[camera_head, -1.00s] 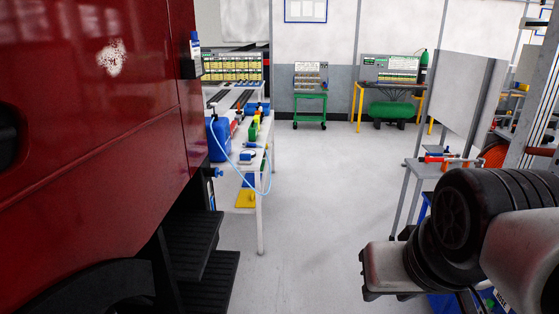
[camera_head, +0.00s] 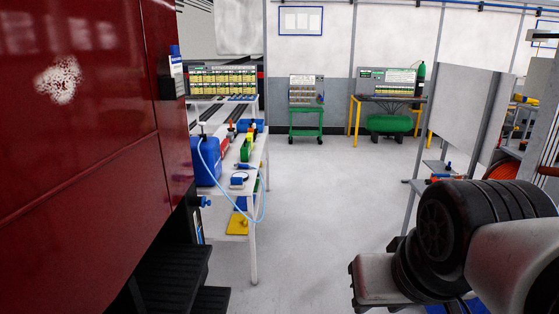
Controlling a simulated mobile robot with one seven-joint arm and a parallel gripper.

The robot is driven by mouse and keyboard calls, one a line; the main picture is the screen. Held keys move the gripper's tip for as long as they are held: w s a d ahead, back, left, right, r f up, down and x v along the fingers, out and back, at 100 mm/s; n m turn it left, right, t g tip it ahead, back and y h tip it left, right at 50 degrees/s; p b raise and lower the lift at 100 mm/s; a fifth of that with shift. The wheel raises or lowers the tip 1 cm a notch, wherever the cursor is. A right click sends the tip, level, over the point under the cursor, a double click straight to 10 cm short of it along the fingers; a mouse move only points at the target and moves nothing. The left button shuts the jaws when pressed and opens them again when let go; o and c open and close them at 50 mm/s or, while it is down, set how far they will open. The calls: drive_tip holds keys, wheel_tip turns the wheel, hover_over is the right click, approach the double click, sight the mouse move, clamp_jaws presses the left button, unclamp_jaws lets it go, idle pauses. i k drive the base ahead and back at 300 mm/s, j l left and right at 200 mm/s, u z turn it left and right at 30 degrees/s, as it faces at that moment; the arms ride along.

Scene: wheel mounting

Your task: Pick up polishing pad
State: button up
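I cannot pick out the polishing pad with certainty. A small dark and white round item with blue beside it (camera_head: 238,181) lies on the near end of the white table (camera_head: 254,240); it is too small to tell whether this is the pad. A blue jug (camera_head: 205,160) with a light blue hose stands at the table's left side. My arm fills the lower right of the view, apart from the table. My gripper's fingers do not show.
A red vehicle (camera_head: 85,160) with black steps (camera_head: 175,275) takes up the left side. A grey panel (camera_head: 455,110) and a small bench with tools stand at right. A green cart (camera_head: 305,120) and a yellow-legged table (camera_head: 353,115) are at the back. The floor between is clear.

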sight(236, 183)
drive_tip(key=i, duration=1.65)
drive_tip(key=i+u, duration=0.25)
drive_tip(key=i, duration=0.2)
drive_tip(key=i+l+u, duration=0.2)
drive_tip(key=i, duration=0.3)
drive_tip(key=i+l+u, duration=0.25)
drive_tip(key=i, duration=0.2)
drive_tip(key=i+l+u, duration=0.75)
drive_tip(key=i+j, duration=0.05)
